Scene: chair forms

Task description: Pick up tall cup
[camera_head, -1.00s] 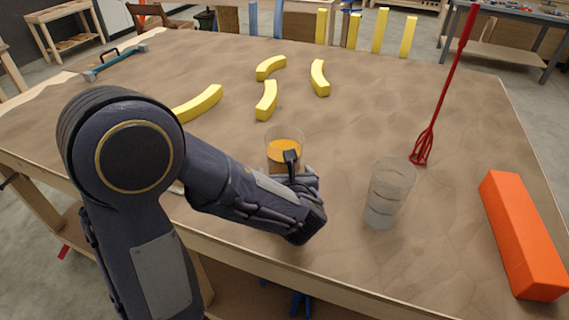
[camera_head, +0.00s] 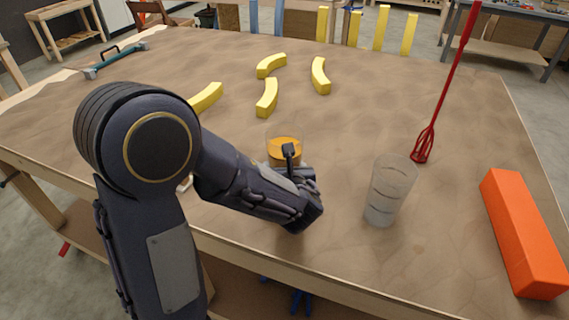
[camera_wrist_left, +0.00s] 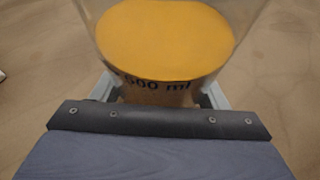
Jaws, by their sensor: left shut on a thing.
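A clear cup with orange contents and a "500 ml" mark (camera_wrist_left: 165,40) stands in the middle near the table's front edge. It also shows in the head view (camera_head: 285,146), partly behind my left wrist. My left gripper (camera_wrist_left: 161,92) is shut on this cup, one finger on each side. In the head view the fingers are hidden behind the wrist. An empty-looking tall clear cup (camera_head: 388,190) stands upright to the right, apart from my left gripper. I cannot tell whether the held cup is lifted off the table. My right gripper is not in view.
An orange block (camera_head: 523,235) lies at the table's right edge. A red whisk-like tool (camera_head: 445,95) stands behind the clear cup. Several yellow curved pieces (camera_head: 267,98) lie farther back. A teal-handled tool (camera_head: 118,62) lies far left.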

